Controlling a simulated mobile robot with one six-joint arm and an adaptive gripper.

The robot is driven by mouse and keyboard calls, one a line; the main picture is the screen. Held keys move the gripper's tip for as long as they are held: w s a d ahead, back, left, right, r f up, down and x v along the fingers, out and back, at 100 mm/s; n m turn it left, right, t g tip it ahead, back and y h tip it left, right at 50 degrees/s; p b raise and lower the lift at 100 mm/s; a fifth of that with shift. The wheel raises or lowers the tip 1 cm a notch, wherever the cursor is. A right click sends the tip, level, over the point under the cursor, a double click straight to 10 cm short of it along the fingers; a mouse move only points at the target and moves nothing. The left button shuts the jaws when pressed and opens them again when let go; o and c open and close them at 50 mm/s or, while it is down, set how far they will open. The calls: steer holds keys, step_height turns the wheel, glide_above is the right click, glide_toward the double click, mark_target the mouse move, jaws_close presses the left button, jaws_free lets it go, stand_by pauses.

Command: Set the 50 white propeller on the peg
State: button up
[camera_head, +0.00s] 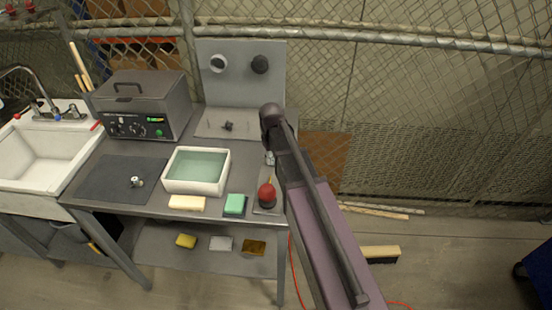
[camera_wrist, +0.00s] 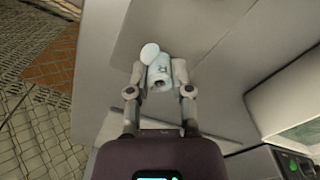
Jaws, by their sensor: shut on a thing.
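My gripper (camera_wrist: 158,80) is shut on a pale white part with a rounded lobe and a dark hole at its hub, which looks like the white propeller (camera_wrist: 160,72). A mark on it is too small to read. In the head view my arm hides most of the gripper; a small pale bit (camera_head: 269,158) shows beside the arm. A grey peg plate (camera_head: 208,130) lies at the back of the bench with thin upright pegs. A dark propeller (camera_head: 228,126) sits near its middle. The held part is apart from the plate in the head view.
A grey upright board (camera_head: 240,90) carries a white ring and a black knob. A white water basin (camera_head: 226,170), green sponge (camera_head: 235,204), cream block (camera_head: 187,202) and red bulb (camera_head: 267,194) stand in front. A dark mat (camera_head: 105,180) holds a small pale part.

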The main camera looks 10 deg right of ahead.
steer(key=shift+f+b, duration=0.5)
steer(key=shift+f, duration=0.05)
stand_by(0.4)
steer(key=o, duration=0.8)
steer(key=shift+o, duration=0.2)
steer(key=shift+r, duration=0.2)
steer(key=shift+w+r+p, duration=0.15)
steer(key=shift+r+p, duration=0.95)
steer(key=shift+p, duration=0.1)
steer(key=shift+r+p, duration=2.8)
